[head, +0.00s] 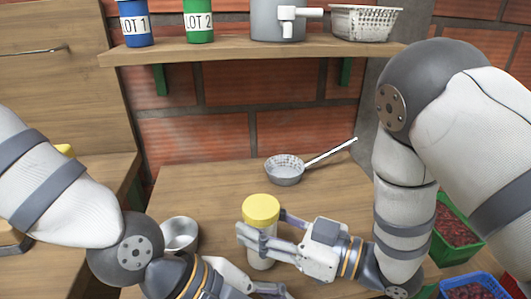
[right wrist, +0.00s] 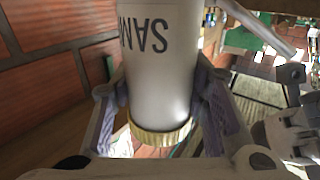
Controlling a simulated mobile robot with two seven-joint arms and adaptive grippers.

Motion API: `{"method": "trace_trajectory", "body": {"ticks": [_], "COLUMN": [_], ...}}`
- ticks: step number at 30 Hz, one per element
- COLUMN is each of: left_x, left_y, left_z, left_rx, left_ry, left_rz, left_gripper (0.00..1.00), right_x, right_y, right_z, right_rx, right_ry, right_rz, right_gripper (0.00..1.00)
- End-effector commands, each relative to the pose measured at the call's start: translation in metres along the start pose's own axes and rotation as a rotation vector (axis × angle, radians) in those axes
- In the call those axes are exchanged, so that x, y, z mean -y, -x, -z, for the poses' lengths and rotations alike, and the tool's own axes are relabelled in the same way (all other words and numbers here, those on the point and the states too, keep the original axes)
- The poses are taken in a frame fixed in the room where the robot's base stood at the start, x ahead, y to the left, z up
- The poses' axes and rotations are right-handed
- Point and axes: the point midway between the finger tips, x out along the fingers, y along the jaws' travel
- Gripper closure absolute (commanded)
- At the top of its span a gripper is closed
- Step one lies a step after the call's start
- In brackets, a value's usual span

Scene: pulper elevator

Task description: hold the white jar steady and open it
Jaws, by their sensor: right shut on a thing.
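The white jar (head: 261,262) stands upright on the wooden table, with its yellow lid (head: 261,208) on top. My right gripper (head: 262,232) is shut on the jar's body just below the lid. In the right wrist view the jar (right wrist: 160,75) appears upside down between the two finger pads, with dark lettering, part of it hidden, and the gold-yellow lid (right wrist: 160,138) at the bottom. My left gripper (head: 268,288) is low at the bottom edge of the head view, in front of the jar and apart from the lid. Its fingertips are partly cut off.
A metal strainer (head: 285,174) with a long handle lies behind the jar. A metal cup (head: 180,234) stands to its left, near my left arm. A shelf (head: 240,48) at the back holds tins, a grey tapped pot and a basket. A green crate (head: 446,248) is at right.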

Motion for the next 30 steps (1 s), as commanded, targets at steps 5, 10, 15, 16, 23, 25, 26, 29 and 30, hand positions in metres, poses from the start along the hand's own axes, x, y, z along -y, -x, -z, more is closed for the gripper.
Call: {"method": "trace_trajectory", "body": {"ticks": [5,10,15,16,23,25,26,29,30], "left_x": [0.070,0.141,0.176,0.179,0.186,0.183,0.181,0.176,0.174], "left_y": [0.073,0.103,0.130,0.133,0.145,0.138,0.133,0.117,0.111], "left_z": [0.066,0.037,0.026,0.026,0.028,0.022,0.018,0.006,0.002], "left_rx": [0.106,0.340,0.497,0.516,0.582,0.584,0.584,0.582,0.583], "left_ry": [-0.882,-0.704,-0.377,-0.335,-0.181,-0.175,-0.176,-0.176,-0.176], "left_rz": [0.006,-0.188,-0.283,-0.293,-0.325,-0.328,-0.328,-0.329,-0.328], "left_gripper": [0.35,0.35,0.35,0.35,0.35,0.35,0.35,0.35,0.35], "right_x": [0.000,0.000,0.000,0.000,0.000,0.000,0.000,0.000,0.000], "right_y": [0.000,0.000,0.000,0.000,0.000,0.000,0.000,0.000,0.000], "right_z": [0.001,0.000,0.000,0.000,0.000,0.000,0.000,0.000,0.000], "right_rx": [-0.001,0.000,0.000,0.000,-0.001,-0.001,-0.001,-0.001,0.000], "right_ry": [0.001,0.000,0.000,0.000,0.001,0.000,0.000,0.000,0.000], "right_rz": [0.000,-0.001,-0.001,-0.001,-0.001,-0.001,-0.001,-0.001,-0.001], "right_gripper": [1.00,1.00,1.00,1.00,1.00,1.00,1.00,1.00,1.00]}}
